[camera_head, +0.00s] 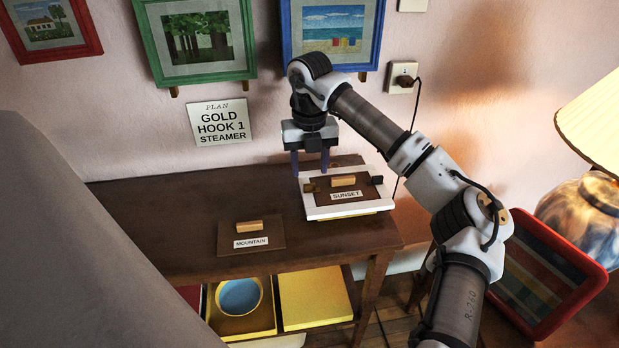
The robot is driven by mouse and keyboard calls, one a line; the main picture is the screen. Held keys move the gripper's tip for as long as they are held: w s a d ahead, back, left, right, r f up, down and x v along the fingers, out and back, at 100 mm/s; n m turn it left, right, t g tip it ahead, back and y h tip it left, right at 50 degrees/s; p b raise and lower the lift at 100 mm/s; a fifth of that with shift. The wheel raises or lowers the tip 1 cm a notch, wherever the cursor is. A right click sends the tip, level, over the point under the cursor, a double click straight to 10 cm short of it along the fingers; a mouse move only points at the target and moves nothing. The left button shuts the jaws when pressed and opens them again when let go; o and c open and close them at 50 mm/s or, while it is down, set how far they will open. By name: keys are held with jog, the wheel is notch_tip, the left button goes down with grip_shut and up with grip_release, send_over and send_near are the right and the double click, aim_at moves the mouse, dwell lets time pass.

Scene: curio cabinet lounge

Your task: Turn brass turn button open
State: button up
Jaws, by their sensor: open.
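The brass turn button (310,188) is a small brass-coloured piece at the left side of a white frame (350,211) that lies on the wooden table. It seems to overlap the edge of the brown backing board (362,204) inside the frame, which carries a wooden block and a SUNSET label. A dark turn button (376,180) sits on the frame's right side. My gripper (311,168) points down with its two fingers apart and nothing between them. It is over the frame's back left corner, just behind the brass button in the picture. The fingertips' height above the frame is unclear.
A brown MOUNTAIN board (264,243) with a wooden block lies on the table (170,215) to the left. Framed pictures and a "GOLD HOOK 1 STEAMER" sign (220,122) are on the wall behind. A lamp (590,130) and red frame (563,318) stand right. The table's left part is clear.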

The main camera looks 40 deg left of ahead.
aim_at(309, 185)
jog(key=shift+f, duration=2.35)
jog(key=c, duration=1)
